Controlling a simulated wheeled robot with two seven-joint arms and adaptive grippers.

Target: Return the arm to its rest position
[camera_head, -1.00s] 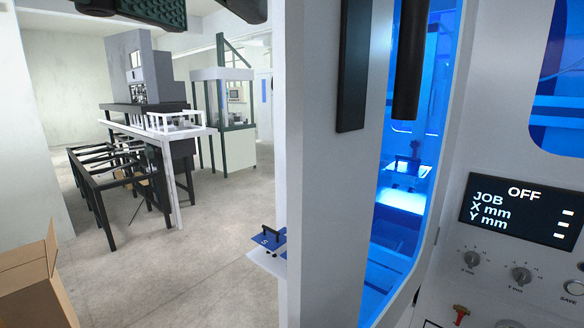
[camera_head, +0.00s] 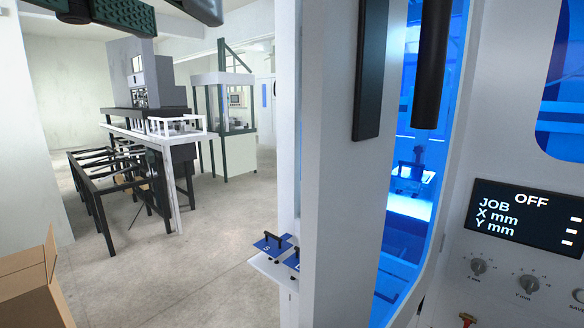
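Dark parts hang at the top left edge: a dark green textured piece (camera_head: 95,14) and a smooth dark piece (camera_head: 203,9). They look like parts of my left arm or gripper, cut off by the frame. I cannot tell whether that gripper is open or shut, and I see nothing held there. My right arm and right gripper are not in view.
A white machine with a blue-lit chamber (camera_head: 408,215), dark door handle (camera_head: 432,65) and OFF display (camera_head: 525,218) fills the right. A small shelf (camera_head: 275,270) holds blue plates. A cardboard box (camera_head: 35,285) is lower left. Open floor (camera_head: 160,270) lies between.

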